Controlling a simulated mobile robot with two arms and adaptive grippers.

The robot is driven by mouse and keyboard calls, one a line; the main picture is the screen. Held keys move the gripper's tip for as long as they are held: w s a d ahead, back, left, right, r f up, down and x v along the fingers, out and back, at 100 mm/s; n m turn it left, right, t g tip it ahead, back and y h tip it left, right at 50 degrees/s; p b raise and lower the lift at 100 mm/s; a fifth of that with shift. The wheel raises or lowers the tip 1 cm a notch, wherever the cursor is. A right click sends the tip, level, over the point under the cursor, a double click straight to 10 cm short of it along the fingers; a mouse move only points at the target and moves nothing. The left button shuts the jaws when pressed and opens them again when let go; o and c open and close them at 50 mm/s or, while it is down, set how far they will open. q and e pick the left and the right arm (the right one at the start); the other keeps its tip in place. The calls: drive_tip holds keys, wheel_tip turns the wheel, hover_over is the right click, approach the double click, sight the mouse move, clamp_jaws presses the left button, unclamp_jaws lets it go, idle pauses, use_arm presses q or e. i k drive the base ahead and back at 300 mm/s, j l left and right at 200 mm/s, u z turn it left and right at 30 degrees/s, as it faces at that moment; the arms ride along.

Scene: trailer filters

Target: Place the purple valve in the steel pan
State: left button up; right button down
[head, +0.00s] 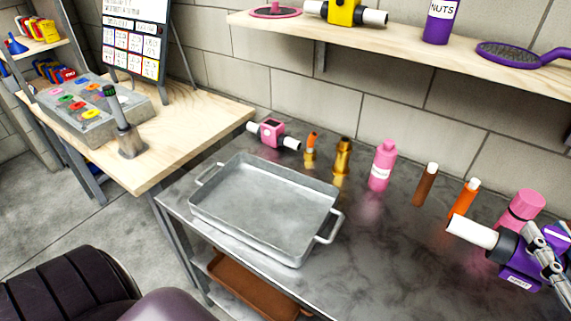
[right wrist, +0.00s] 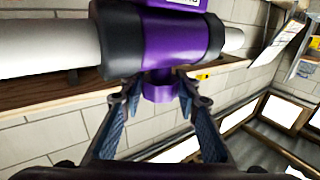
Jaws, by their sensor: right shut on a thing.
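The purple valve (head: 519,272), with white pipe ends and black collars, is at the right edge of the head view, in front of the dark table's right part. My right gripper (head: 548,250) is shut on it. In the right wrist view, the fingers (right wrist: 158,92) close around the short purple neck of the valve (right wrist: 168,38), whose body lies across the top of the picture. The steel pan (head: 262,249) is on the table to the left of the valve. It is shallow, has two side handles and looks empty. My left gripper is not in view.
A pink-and-black valve (head: 272,133), gold fittings (head: 342,157), a pink bottle (head: 383,165) and brown (head: 426,184) and orange (head: 465,198) tubes stand along the back. A pink-capped container (head: 522,208) is behind the purple valve. A shelf (head: 400,45) overhangs. Table between pan and valve is clear.

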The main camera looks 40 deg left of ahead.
sight(266, 219)
drive_tip(key=j+u, duration=0.3)
drive_tip(key=j, duration=0.7)
drive_tip(key=j+u, duration=0.3)
drive_tip(key=j, duration=0.7)
drive_tip(key=i, duration=0.05)
